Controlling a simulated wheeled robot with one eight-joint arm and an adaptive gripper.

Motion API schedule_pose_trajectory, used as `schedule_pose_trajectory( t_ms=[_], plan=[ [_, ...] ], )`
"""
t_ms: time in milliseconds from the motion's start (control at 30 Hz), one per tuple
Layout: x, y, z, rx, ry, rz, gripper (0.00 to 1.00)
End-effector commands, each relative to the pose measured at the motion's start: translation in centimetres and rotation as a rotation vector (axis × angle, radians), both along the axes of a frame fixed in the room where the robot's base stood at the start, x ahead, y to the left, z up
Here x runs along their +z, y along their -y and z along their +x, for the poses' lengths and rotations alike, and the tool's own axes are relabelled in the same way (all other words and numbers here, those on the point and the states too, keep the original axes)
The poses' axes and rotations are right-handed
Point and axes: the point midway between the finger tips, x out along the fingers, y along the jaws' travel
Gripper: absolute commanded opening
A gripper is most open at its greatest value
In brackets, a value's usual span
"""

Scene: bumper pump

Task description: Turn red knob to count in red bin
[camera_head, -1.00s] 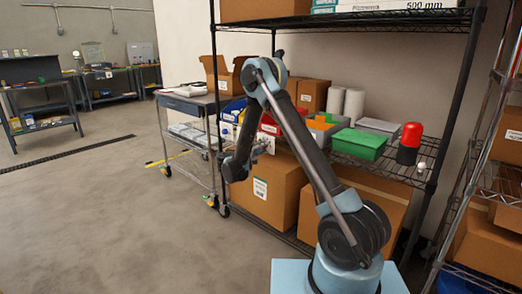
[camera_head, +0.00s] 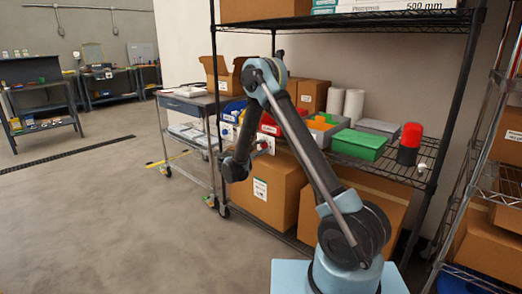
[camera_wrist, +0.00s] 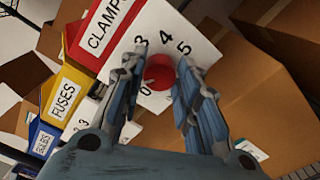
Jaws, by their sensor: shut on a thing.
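The round red knob (camera_wrist: 159,72) sits on a white panel (camera_wrist: 185,30) with printed numbers; 3, 4 and 5 show around its top. My gripper (camera_wrist: 164,58) has a finger on each side of the knob and is shut on it. A small pale mark shows at the knob's left edge; where it points is hard to tell. The red bin (camera_wrist: 105,32), labelled CLAMPS, is next to the panel in the wrist view, and its contents are hidden. In the head view the red bin (camera_head: 270,128) stands on the wire shelf, behind my arm.
A yellow bin (camera_wrist: 64,93) labelled FUSES and a blue bin (camera_wrist: 45,138) stand beside the red one. A green box (camera_head: 358,144) and a red-topped dark cylinder (camera_head: 409,144) are farther right on the shelf. Cardboard boxes (camera_head: 270,190) fill the space below.

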Motion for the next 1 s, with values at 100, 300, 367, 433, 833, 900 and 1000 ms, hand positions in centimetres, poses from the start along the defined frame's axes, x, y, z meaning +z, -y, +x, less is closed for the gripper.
schedule_pose_trajectory(
  t_ms=[100,300,367,433,833,900,1000],
  plan=[
    [-0.1,-0.29,0.06,0.005,-0.025,-0.028,0.06],
    [-0.11,-0.28,0.06,0.005,-0.044,-0.052,0.06],
    [-0.11,-0.27,0.06,0.005,-0.046,-0.055,0.06],
    [-0.12,-0.27,0.05,0.005,-0.047,-0.056,0.06],
    [-0.1,-0.2,0.03,0.004,-0.046,-0.056,0.5],
    [-0.07,-0.15,0.02,0.002,-0.046,-0.055,0.5],
    [-0.05,-0.1,0.01,0.001,-0.046,-0.056,0.5]
  ],
)
